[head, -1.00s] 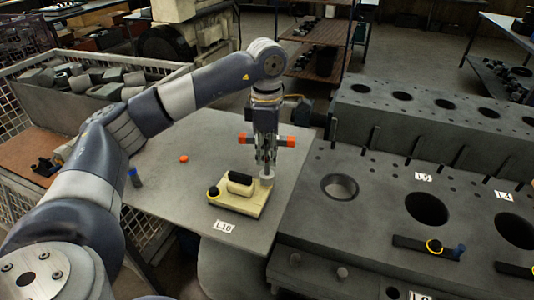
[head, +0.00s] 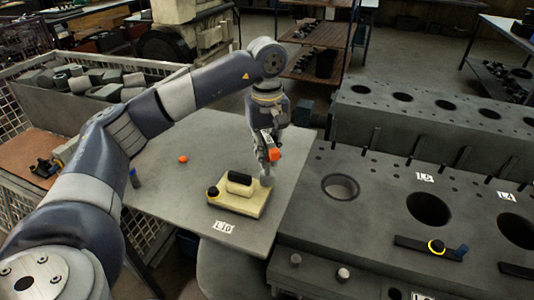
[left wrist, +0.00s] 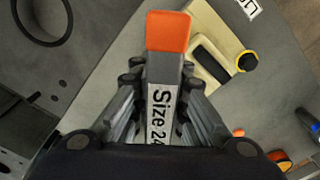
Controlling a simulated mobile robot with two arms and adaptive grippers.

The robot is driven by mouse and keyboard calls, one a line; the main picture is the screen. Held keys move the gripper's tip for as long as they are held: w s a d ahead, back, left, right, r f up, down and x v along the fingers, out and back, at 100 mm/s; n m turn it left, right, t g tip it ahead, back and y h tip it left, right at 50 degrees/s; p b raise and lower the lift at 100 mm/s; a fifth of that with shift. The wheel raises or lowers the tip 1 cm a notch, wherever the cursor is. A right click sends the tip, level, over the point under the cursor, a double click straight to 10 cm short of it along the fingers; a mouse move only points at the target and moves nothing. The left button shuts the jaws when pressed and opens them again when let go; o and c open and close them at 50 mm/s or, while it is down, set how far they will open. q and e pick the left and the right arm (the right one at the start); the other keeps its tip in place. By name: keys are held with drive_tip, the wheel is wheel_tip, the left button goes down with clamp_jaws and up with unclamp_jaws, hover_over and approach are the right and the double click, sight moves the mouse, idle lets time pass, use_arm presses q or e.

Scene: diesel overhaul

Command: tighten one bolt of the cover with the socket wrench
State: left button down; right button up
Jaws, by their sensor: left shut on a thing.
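My left gripper (head: 264,150) is shut on the socket wrench (left wrist: 167,32), which has orange ends and a "Size 24" label. The wrench's near orange end also shows in the head view (head: 274,155). Below it, a cream cover (head: 250,208) with a black handle lies on the grey table. A black bolt with a yellow ring (head: 212,192) is at the cover's left end. My right gripper is out of view.
The grey engine block (head: 380,200) with large round holes stands to the right of the table (head: 205,145). A small orange item (head: 183,159) and a small dark blue-capped item (head: 134,178) are on the table's left. A mesh crate of parts (head: 95,70) is beyond.

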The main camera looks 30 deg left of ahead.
use_arm(q)
drive_tip(key=m, duration=0.5)
drive_tip(key=shift+m, duration=0.3)
drive_tip(key=m, duration=0.5)
drive_tip(key=shift+b, duration=0.3)
